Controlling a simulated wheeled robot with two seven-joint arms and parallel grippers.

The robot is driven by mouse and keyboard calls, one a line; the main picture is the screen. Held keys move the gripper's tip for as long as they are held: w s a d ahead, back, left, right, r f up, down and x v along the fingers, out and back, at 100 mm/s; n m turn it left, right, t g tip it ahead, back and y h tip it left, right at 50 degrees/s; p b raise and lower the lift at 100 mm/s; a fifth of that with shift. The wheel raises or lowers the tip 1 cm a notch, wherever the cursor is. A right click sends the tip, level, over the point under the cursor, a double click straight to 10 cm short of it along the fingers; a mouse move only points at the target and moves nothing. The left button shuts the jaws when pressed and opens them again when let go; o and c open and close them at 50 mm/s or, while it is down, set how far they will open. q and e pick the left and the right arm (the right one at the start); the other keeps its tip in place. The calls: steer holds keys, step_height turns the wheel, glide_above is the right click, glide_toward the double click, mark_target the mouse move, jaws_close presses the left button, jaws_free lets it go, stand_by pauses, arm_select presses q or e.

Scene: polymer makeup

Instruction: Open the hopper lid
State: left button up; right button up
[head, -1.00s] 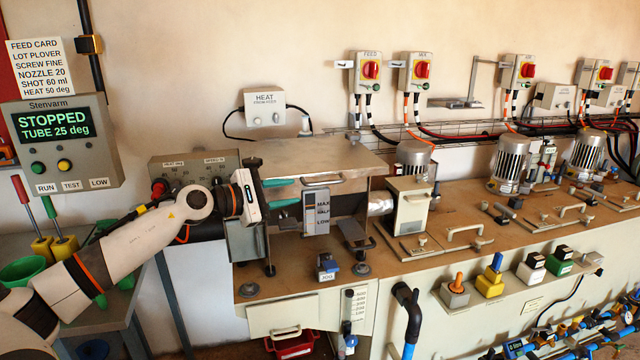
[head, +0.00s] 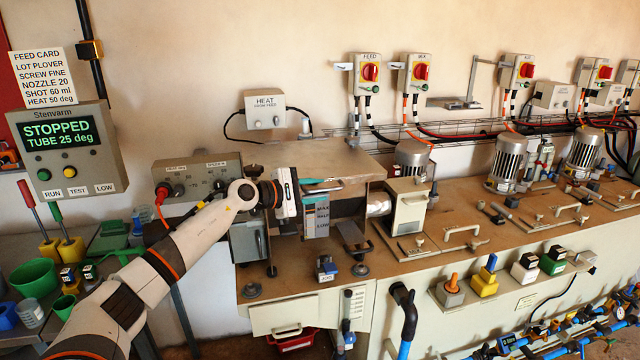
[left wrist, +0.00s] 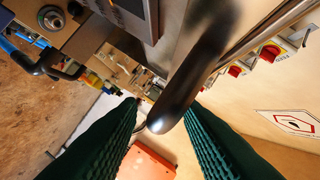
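The hopper lid (head: 345,159) is a flat metal plate on top of the hopper in the head view, and it lies level and closed. Its bar handle is at the front edge, partly covered by my gripper there. In the left wrist view the dark, rounded handle (left wrist: 185,88) is large and close, reaching down between my fingers. My left gripper (head: 328,184) is at the lid's front edge. Its green fingers (left wrist: 161,108) stand apart on either side of the handle, with a gap showing; firm contact cannot be told. My right gripper is in neither view.
A level strip (head: 322,217) marked MAX to LOW is on the hopper front. A control box with a red knob (head: 163,191) stands behind my left arm. A motor (head: 413,158) is right of the hopper. The screen (head: 58,133) reads STOPPED.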

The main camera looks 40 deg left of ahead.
arm_select(q)
steer(key=shift+x, duration=0.85)
steer(key=shift+c, duration=0.3)
jaws_close()
steer(key=shift+r, duration=0.1)
